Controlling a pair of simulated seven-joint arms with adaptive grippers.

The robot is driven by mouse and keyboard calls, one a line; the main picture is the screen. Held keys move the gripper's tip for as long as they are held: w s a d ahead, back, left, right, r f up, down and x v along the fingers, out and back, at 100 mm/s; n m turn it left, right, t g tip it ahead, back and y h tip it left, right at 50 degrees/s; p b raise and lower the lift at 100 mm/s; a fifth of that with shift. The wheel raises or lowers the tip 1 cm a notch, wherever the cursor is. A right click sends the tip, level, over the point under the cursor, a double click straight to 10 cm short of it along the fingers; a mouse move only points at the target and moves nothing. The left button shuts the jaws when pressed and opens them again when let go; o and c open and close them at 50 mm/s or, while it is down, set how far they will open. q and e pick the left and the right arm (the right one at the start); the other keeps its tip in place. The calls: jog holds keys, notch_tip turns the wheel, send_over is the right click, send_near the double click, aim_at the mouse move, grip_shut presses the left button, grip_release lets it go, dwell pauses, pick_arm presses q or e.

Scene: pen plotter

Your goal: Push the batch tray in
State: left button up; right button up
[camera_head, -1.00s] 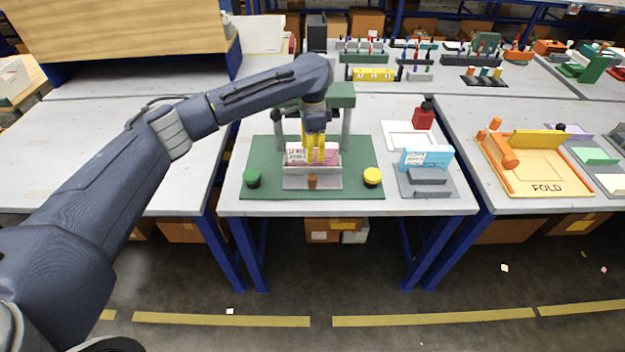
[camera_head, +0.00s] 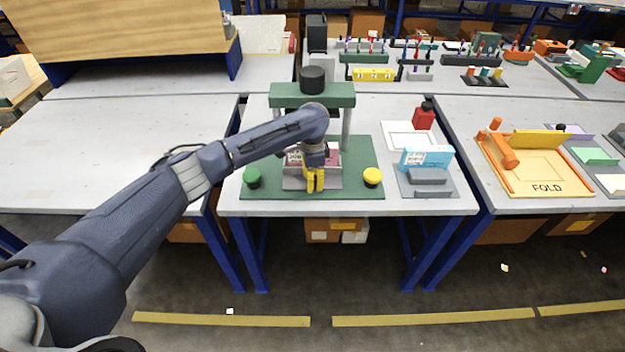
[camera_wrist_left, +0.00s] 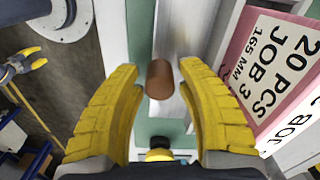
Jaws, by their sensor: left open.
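The batch tray (camera_head: 298,184) is a grey metal tray on the green base of a press; it also shows in the left wrist view (camera_wrist_left: 200,35). It bears a pink stack (camera_wrist_left: 275,75) labelled "20 PCS JOB 3". A brown knob (camera_wrist_left: 159,79) stands at its front edge. My left gripper (camera_head: 315,183) is over the tray front, with its yellow fingers pointing down and hiding the knob in the head view. In the left wrist view the fingers (camera_wrist_left: 160,70) are open, one on either side of the knob. What seems my right gripper (camera_wrist_left: 35,58) shows small at the left edge there.
The press has a green crossbar (camera_head: 312,95) on grey posts with a black cap. A green button (camera_head: 252,177) and a yellow button (camera_head: 372,177) flank the tray. A blue-and-white pack (camera_head: 427,158) stands to the right. The left table (camera_head: 90,150) is clear.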

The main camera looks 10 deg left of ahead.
pick_arm(q)
jog(key=shift+c, duration=0.2)
grip_shut()
dwell(0.4)
